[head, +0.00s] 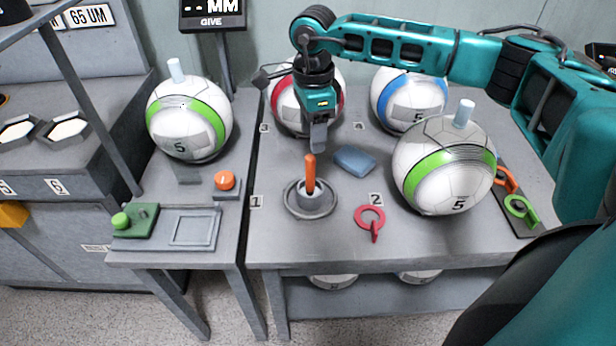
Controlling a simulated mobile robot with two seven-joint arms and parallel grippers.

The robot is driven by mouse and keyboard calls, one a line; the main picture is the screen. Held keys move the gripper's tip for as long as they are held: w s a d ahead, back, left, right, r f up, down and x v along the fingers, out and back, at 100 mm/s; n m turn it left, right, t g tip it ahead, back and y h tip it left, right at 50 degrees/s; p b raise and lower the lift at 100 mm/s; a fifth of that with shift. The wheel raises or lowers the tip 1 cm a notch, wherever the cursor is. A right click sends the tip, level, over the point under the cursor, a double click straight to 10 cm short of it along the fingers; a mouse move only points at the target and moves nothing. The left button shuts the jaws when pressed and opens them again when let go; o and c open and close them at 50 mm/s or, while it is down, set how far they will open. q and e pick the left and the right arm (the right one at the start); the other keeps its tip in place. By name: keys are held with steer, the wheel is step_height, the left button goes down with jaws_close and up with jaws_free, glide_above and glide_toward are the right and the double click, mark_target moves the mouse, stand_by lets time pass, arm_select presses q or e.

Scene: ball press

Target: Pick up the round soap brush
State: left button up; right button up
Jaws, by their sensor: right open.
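The round soap brush (310,174) has an upright orange handle and a grey round base. It stands in a round grey dish (292,208) near the front left of the right-hand table. My right gripper (319,148) points down just above and slightly behind the top of the orange handle in the picture. It is open, with nothing seen in it, and a gap shows between its tips and the handle. The fingers are seen nearly edge-on, so the opening is hard to see. My left gripper is out of view.
A blue sponge (354,160) lies right of the brush, and a red ring tool (370,219) lies in front right. Balls with green (445,170), red (285,105) and blue (408,97) bands stand around. Another green-banded ball (188,125) stands on the left table.

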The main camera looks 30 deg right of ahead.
mark_target(311, 175)
steer(key=f, duration=1.2)
steer(key=shift+a+f, duration=0.2)
steer(key=shift+c, duration=0.2)
jaws_close()
